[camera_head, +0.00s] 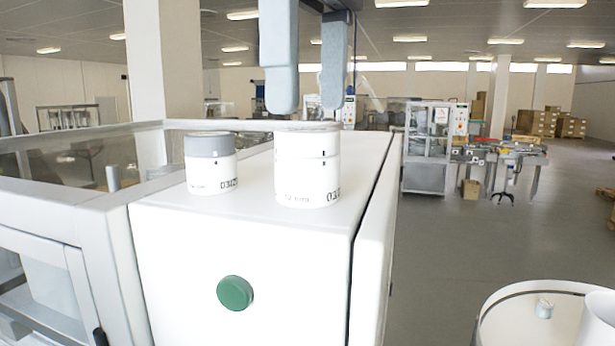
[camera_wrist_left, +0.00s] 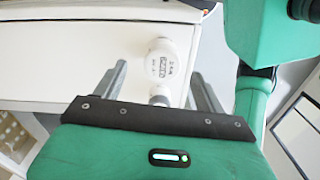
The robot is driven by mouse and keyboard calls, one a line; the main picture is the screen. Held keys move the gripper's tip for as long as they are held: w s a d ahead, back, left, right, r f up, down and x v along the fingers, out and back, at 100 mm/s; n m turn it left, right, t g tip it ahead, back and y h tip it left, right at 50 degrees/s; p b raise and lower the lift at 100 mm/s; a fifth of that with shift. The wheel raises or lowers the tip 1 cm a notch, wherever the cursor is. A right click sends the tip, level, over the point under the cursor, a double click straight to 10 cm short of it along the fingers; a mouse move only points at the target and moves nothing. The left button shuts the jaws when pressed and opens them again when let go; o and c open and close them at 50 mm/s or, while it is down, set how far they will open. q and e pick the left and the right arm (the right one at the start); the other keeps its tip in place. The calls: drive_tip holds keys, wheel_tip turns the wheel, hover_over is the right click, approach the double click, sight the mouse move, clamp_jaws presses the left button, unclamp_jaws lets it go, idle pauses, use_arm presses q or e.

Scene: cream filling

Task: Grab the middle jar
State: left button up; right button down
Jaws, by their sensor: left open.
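Two jars stand upright on a white cabinet top in the head view. The nearer, larger-looking jar (camera_head: 307,168) is white with dark print. The other jar (camera_head: 210,165) has a grey upper part and stands to its left. I cannot tell which is the middle one. My left gripper (camera_head: 308,108) is open, its two grey fingers pointing down, with their tips showing just above the white jar's top. In the left wrist view a printed white jar (camera_wrist_left: 168,58) shows between the open fingers (camera_wrist_left: 158,70). A smaller pale round thing (camera_wrist_left: 160,94) is partly hidden by the gripper.
The white cabinet (camera_head: 180,250) has a green button (camera_head: 235,293) on its front. A glass-panelled frame (camera_head: 90,225) stands to its left. A round white table (camera_head: 510,325) with a small pale object (camera_head: 543,308) is at lower right. Open floor lies between.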

sight(306, 129)
use_arm(q)
drive_tip(key=shift+s+a+f, duration=0.1)
drive_tip(key=shift+s+f, duration=0.1)
drive_tip(key=shift+f, duration=0.05)
drive_tip(key=shift+f+p, duration=0.25)
drive_tip(key=shift+p, duration=0.15)
drive_tip(key=shift+w+a+f+p, duration=0.1)
drive_tip(key=shift+f+p, duration=0.25)
drive_tip(key=shift+f, duration=0.05)
drive_tip(key=shift+a+f+p, duration=0.15)
drive_tip(key=shift+f+p, duration=0.35)
drive_tip(key=shift+f, duration=1.35)
drive_tip(key=c, duration=1.1)
use_arm(e)
drive_tip(key=s+r, duration=0.1)
drive_tip(key=r, duration=0.1)
drive_tip(key=shift+s+r, duration=0.35)
drive_tip(key=shift+s, duration=0.05)
use_arm(q)
drive_tip(key=shift+r, duration=0.15)
use_arm(e)
drive_tip(key=shift+f, duration=0.1)
